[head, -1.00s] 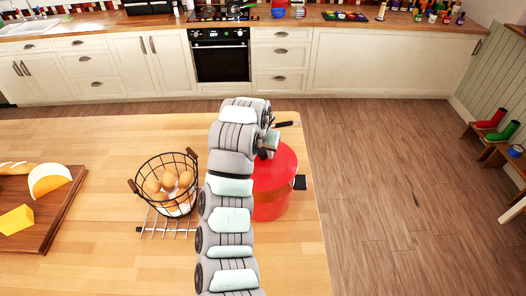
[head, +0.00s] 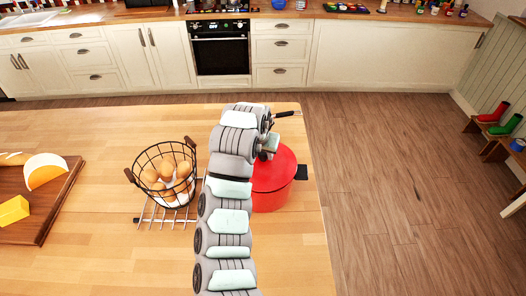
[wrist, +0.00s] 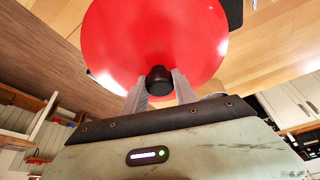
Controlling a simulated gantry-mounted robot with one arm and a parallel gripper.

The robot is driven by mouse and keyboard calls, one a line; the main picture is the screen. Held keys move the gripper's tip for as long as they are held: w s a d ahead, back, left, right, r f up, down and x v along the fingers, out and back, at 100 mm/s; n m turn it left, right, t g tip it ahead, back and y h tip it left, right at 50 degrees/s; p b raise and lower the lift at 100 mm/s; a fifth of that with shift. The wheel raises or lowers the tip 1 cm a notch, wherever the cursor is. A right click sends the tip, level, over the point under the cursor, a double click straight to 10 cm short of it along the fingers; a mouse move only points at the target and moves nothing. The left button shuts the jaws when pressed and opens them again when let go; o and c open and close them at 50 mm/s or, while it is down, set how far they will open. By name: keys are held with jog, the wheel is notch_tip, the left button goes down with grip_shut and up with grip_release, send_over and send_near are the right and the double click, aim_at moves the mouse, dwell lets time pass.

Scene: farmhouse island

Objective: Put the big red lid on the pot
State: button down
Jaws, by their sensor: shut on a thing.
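The big red lid (head: 283,166) is over the red pot (head: 272,203) near the right edge of the island. Its black knob (wrist: 159,80) is between the fingers of my gripper (wrist: 160,88), which is shut on it. In the head view my gripper (head: 268,150) is partly hidden by my arm. The lid covers the pot's opening and looks roughly level. I cannot tell whether it rests on the rim or is slightly above it. The pot's left side is behind my arm; a black handle (head: 302,172) shows at right.
A wire basket of eggs (head: 165,175) stands on a metal trivet (head: 150,216) left of my arm. A wooden board (head: 45,215) with bread and cheese is at far left. A black-handled utensil (head: 286,114) lies beyond the pot. The island's front left is clear.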

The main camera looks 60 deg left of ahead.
jog(key=shift+f, duration=0.2)
jog(key=shift+f+b, duration=0.2)
jog(key=shift+b, duration=0.1)
jog(key=shift+f, duration=0.5)
dwell(0.7)
jog(key=c, duration=0.9)
grip_release()
jog(key=shift+r, duration=2.95)
